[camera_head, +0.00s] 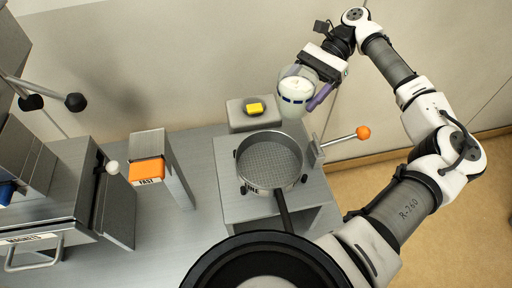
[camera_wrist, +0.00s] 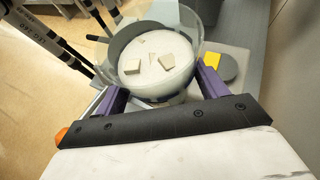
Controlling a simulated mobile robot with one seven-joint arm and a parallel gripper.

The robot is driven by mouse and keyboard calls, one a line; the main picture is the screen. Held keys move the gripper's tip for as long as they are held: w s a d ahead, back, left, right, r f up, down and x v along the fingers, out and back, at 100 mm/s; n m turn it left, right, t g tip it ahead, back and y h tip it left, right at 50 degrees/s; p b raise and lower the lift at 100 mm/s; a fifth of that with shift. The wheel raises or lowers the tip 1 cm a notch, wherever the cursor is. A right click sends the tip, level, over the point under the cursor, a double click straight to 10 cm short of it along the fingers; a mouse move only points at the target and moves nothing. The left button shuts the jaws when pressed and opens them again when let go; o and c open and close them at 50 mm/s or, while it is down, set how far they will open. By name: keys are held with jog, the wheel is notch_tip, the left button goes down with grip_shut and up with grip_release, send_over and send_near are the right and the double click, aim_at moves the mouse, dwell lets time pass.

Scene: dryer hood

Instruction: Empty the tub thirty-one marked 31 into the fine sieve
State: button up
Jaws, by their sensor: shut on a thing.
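My gripper (camera_head: 322,78) is shut on a round tub (camera_head: 297,90), pale with a dark blue band, and holds it above the far right of the sieve stand. In the wrist view the tub (camera_wrist: 155,65) sits between the purple fingers, with white contents and several pale chunks inside. It looks roughly upright; its number cannot be read. The sieve (camera_head: 269,162), a round grey metal pan with a mesh floor, rests on the stand below and to the left of the tub. The sieve's mesh looks empty. Part of its label is hidden.
A lever with an orange knob (camera_head: 362,133) sticks out right of the sieve. A grey block with a yellow piece (camera_head: 255,108) stands behind it. An orange-topped post marked FAST (camera_head: 147,170) and a drawer unit marked MAGNETS (camera_head: 40,240) stand left. Bare bench lies between.

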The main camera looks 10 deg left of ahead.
aim_at(294, 99)
jog(key=f, duration=0.2)
jog(key=a+f, duration=0.1)
jog(key=shift+w+a, duration=0.1)
jog(key=shift+w, duration=0.15)
jog(key=shift+s+f, duration=0.1)
jog(key=shift+s, duration=0.05)
jog(key=shift+s+a+f+n+t+h, duration=0.1)
jog(key=shift+s+n+t+h, duration=0.25)
jog(key=shift+t, duration=0.45)
jog(key=shift+s+a+r+n+t+h, duration=0.25)
jog(key=shift+s+r+t+h, duration=0.2)
jog(key=shift+s+r+t, duration=0.55)
jog(key=shift+s+a+r+n+t+h, duration=0.2)
jog(key=shift+s+r+t+h, duration=0.35)
jog(key=shift+t, duration=0.65)
jog(key=shift+s+r, duration=0.2)
jog(key=shift+s, duration=0.05)
jog(key=shift+s+f+n+t, duration=0.15)
jog(key=shift+s+n+t, duration=0.15)
jog(key=shift+t, duration=0.7)
jog(key=shift+a+r+t+h+b, duration=0.1)
jog(key=shift+r+t+h+b, duration=0.5)
jog(key=shift+b, duration=0.7)
jog(key=shift+s+f+n+t+b, duration=0.15)
jog(key=shift+t+b, duration=0.35)
jog(key=shift+b, duration=0.6)
jog(key=shift+s+f+n+t+b, duration=0.15)
jog(key=shift+t+b, duration=0.35)
jog(key=shift+b, duration=0.55)
